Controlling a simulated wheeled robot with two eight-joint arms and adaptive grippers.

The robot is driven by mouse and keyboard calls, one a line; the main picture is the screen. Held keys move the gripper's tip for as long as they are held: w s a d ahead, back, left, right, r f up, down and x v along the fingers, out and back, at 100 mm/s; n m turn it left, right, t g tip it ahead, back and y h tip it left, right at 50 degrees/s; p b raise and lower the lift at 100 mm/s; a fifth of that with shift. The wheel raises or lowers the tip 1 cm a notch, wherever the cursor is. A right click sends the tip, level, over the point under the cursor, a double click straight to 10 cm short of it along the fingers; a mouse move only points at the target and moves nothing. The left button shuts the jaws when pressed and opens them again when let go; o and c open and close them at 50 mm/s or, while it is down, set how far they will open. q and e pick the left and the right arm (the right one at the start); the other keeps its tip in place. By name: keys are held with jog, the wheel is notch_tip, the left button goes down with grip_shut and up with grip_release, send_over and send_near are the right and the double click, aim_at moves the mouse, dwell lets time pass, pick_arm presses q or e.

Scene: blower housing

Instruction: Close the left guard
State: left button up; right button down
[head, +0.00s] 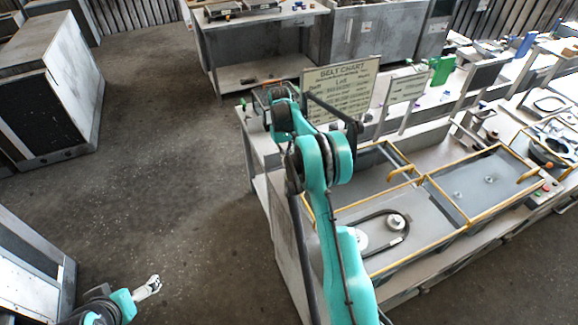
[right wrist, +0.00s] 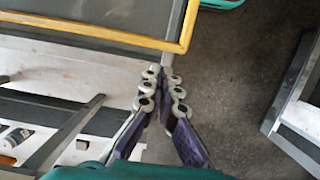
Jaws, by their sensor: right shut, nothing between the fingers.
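The left bay (head: 366,214) of the bench has a yellow-edged rim. A black belt loop and round pulleys (head: 397,222) are exposed in it. A yellow handle (head: 402,171) stands at its back right; I cannot tell the left guard's exact angle. In the right wrist view, a dark panel with a yellow edge (right wrist: 110,33) fills the top left. My right gripper (right wrist: 163,88) is shut and empty just below the panel's corner; I cannot tell whether it touches. In the head view my right arm hides part of the bench. My left gripper (head: 150,287) is low at the left, away from the bench.
Cabinets stand at the left. The floor between is clear.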

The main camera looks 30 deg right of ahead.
jog(key=shift+s+a+r, duration=0.1)
jog(key=shift+s, duration=0.85)
jog(key=s+b, duration=0.1)
jog(key=s, duration=0.6)
jog(key=s+a+b, duration=0.1)
jog(key=s, duration=0.6)
jog(key=s+a+b, duration=0.1)
jog(key=s, duration=0.6)
jog(key=shift+s+a+b, duration=0.2)
jog(key=shift+s+b, duration=0.1)
jog(key=shift+b, duration=0.1)
